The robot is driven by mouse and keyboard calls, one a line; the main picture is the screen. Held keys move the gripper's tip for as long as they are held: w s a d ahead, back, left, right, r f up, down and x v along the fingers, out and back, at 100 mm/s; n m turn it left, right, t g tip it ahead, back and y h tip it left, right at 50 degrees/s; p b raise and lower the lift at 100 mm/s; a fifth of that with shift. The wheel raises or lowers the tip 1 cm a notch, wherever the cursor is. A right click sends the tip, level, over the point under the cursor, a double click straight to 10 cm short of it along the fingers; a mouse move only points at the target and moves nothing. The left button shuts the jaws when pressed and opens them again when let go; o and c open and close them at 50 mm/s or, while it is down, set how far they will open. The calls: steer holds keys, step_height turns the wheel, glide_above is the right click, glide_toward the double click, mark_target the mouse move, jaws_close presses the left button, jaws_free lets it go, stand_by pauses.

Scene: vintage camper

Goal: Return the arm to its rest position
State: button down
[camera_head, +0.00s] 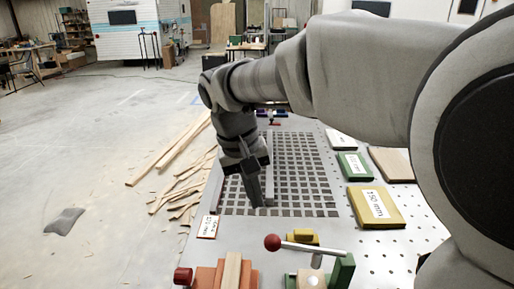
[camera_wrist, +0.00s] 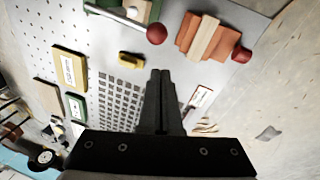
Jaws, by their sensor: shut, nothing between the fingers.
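My arm reaches in from the right in the head view and bends down over the workbench (camera_head: 345,237). My gripper (camera_head: 262,202) points down above the dark square grid (camera_head: 300,175) on the bench. In the wrist view my gripper (camera_wrist: 160,74) has its two dark fingers together with nothing between them. The fingers cover part of the grid there. My arm hides part of the bench's far end.
A red-knobbed lever clamp (camera_head: 300,246), a yellow block (camera_head: 293,237) and an orange fixture holding a wood strip (camera_head: 230,272) stand at the near end. Labelled yellow (camera_head: 376,207) and green (camera_head: 353,165) blocks lie at right. Planks (camera_head: 172,155) litter the floor left.

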steer(key=s+d+m+t+y, duration=0.2)
steer(key=s+d+t, duration=0.2)
steer(key=s+d, duration=1)
steer(key=shift+s+d+t, duration=0.3)
steer(key=shift+s+d, duration=0.05)
steer(key=shift+s, duration=0.05)
